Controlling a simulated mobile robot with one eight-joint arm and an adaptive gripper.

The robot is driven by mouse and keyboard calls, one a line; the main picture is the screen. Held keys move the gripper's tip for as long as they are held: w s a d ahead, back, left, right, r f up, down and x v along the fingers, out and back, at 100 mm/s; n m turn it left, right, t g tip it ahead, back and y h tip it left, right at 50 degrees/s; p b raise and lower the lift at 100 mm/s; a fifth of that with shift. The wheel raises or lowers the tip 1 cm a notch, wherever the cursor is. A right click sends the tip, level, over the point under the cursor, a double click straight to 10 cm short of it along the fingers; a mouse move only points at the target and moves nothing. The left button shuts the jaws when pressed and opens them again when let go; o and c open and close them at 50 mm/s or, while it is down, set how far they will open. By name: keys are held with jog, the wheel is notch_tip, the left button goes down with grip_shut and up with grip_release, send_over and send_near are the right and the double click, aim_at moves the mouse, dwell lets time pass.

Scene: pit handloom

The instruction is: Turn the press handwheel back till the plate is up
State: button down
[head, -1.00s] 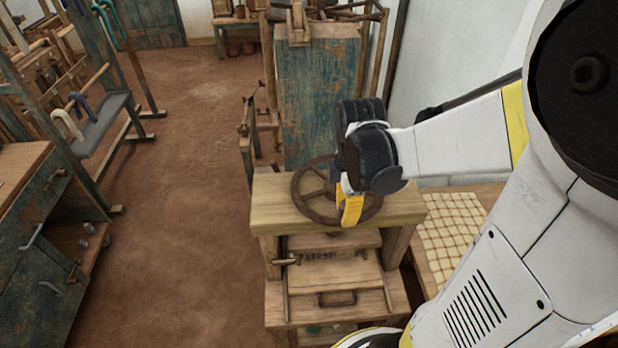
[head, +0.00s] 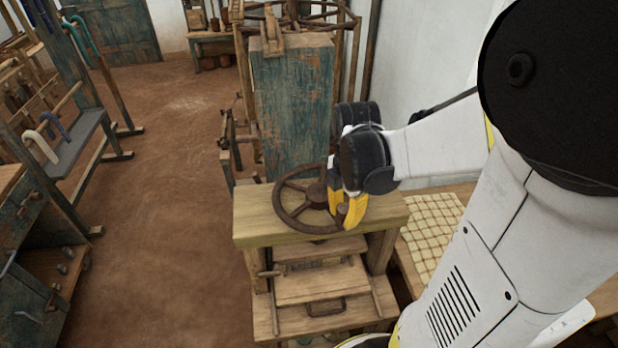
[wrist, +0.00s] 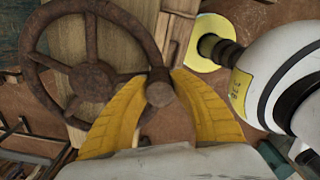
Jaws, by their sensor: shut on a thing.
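The press handwheel (head: 289,218) is a rusty brown spoked wheel lying flat on top of the wooden press (head: 250,226). In the wrist view the handwheel (wrist: 90,49) fills the upper left, with a round knob (wrist: 159,92) on its rim. My gripper (head: 345,212) is over the right side of the wheel. In the wrist view its yellow fingers (wrist: 160,100) are on both sides of the knob and closed on it. The press plate (head: 318,250) shows as a board under the top beam; its exact height is hard to tell.
A blue-green worn wooden cabinet (head: 292,110) stands behind the press. A bench with a checked woven cloth (head: 433,228) is at the right. A rack with hooked handles (head: 75,155) stands at the left. The earthen floor (head: 175,200) between is clear.

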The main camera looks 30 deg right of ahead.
jog(key=c, duration=1.1)
grip_release()
jog(key=shift+o, duration=0.2)
notch_tip(320, 180, up, 12)
jog(key=a+f+m+t+b, duration=0.7)
jog(key=a+f+m+b, duration=0.5)
jog(key=m, duration=0.5)
jog(key=a+f, duration=0.2)
jog(key=a, duration=0.1)
jog(key=shift+w+a+m+b, duration=0.15)
jog(key=shift+m+b, duration=0.15)
jog(key=shift+b, duration=0.1)
